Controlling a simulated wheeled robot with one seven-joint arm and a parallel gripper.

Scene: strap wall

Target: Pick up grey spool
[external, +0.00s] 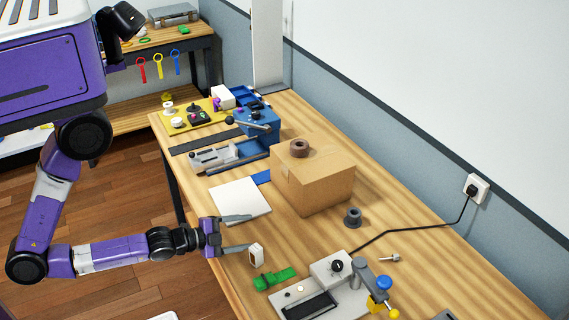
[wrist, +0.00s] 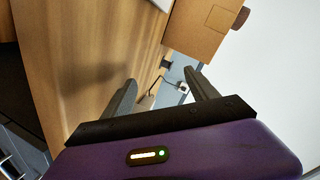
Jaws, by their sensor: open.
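The grey spool (external: 353,217) stands on the workbench, just right of the cardboard box's near corner. A small dark shape at the box's lower edge in the wrist view (wrist: 166,64) looks like the same spool, though it is too small to be sure. My gripper (external: 250,232) is open and empty over the bench's left edge, well left of the spool. In the wrist view its two fingers (wrist: 161,78) are spread apart with nothing held between them.
The cardboard box (external: 314,180) bears a brown roll (external: 299,148). A small white block (external: 256,256) and a green clamp (external: 275,278) lie near my gripper. A grey device (external: 333,270) with a black cable stands in front of the spool. A white pad (external: 240,201) lies behind my gripper.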

